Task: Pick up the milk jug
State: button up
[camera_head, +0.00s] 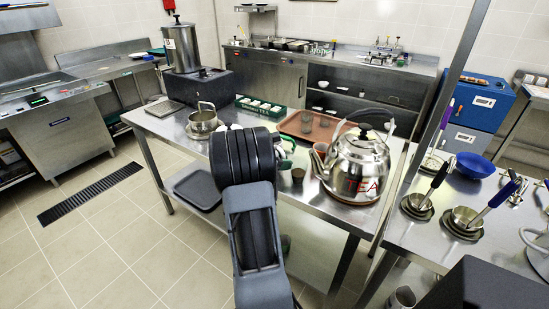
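I cannot pick out the milk jug with certainty. A small white and dark green shape (288,146) shows just right of my arm on the steel table, partly hidden by the arm. I cannot tell whether it is the jug. A bit of something white (234,127) shows at the arm's upper left edge. My dark arm reaches forward over the table's front edge in the middle of the view. My gripper is hidden behind the arm, so its fingers and anything in them do not show.
On the steel table (330,215) stand a large kettle marked TEA (358,165), a small brown cup (298,176), a brown tray (318,134) with glasses, a green crate (248,103) and a steel pot (203,122). A counter with ladles (465,218) stands right. Floor is clear left.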

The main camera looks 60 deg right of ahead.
grip_shut()
jog(key=shift+r, duration=0.15)
dwell(0.4)
